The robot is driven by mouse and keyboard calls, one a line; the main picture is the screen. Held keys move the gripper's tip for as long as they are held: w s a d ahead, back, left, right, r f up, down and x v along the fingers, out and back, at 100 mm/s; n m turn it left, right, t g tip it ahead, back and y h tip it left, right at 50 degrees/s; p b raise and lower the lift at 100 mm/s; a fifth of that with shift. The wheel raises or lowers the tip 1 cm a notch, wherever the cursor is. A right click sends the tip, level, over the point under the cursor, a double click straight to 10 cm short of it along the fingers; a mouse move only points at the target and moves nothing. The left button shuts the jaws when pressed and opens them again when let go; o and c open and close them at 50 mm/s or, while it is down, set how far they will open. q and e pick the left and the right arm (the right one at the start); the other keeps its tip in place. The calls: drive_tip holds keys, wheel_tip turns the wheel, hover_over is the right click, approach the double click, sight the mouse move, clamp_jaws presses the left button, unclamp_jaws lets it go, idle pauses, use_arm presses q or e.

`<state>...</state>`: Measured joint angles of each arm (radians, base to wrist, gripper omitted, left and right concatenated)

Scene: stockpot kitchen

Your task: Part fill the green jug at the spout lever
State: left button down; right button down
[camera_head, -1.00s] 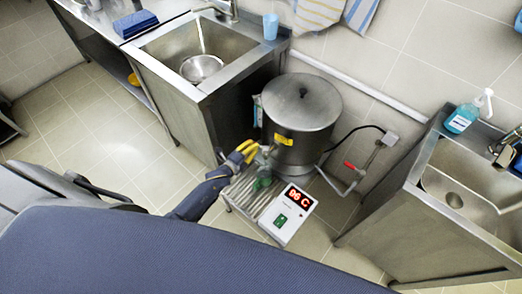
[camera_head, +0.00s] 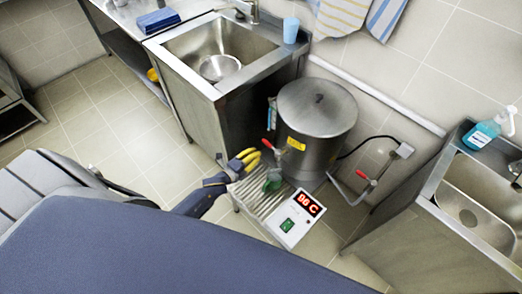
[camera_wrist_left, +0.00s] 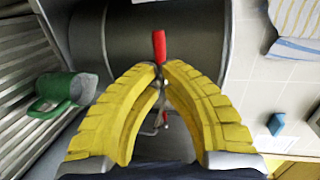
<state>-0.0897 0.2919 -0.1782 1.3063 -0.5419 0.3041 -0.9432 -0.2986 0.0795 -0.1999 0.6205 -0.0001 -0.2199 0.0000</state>
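The green jug (camera_head: 272,183) stands on the slatted drip tray beneath the spout at the front of the steel stockpot (camera_head: 317,110). The jug also shows in the left wrist view (camera_wrist_left: 62,96), but I cannot tell its fill. The red spout lever (camera_head: 267,144) stands up at the pot's front; its handle (camera_wrist_left: 159,46) shows just past my fingertips in the left wrist view. My left gripper (camera_head: 257,157) has yellow fingers with their tips nearly together (camera_wrist_left: 161,70). It looks shut and empty, just left of the lever. My right gripper is not in view.
The slatted tray (camera_head: 246,197) carries a white control box (camera_head: 300,218) with a red display. A second red-handled valve (camera_head: 362,175) sits on a pipe at right. Steel sink units (camera_head: 205,100) stand on both sides. Tiled floor (camera_head: 150,150) is clear at left.

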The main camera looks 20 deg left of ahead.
use_arm(q)
drive_tip(key=v, duration=0.7)
drive_tip(key=shift+s+a, duration=0.2)
drive_tip(key=shift+a, duration=0.1)
drive_tip(key=s+a+f+n+g+y, duration=0.2)
drive_tip(key=s+a+f+n+g, duration=0.3)
drive_tip(key=s+f, duration=0.6)
drive_tip(key=s+f+n+g+y, duration=0.25)
drive_tip(key=s+f+n, duration=0.45)
drive_tip(key=f, duration=0.7)
drive_tip(key=s+d+f+n+g, duration=0.1)
drive_tip(key=s+d+f+g, duration=0.1)
drive_tip(key=s, duration=0.6)
drive_tip(key=s+d+f+n+g, duration=0.2)
drive_tip(key=s+d+f, duration=0.2)
drive_tip(key=s, duration=0.5)
drive_tip(key=s+d+f+n+g, duration=0.2)
drive_tip(key=s+f, duration=0.4)
drive_tip(key=s, duration=0.3)
drive_tip(key=shift+d+f, duration=0.3)
drive_tip(key=shift+d, duration=0.6)
drive_tip(key=shift+s, duration=0.1)
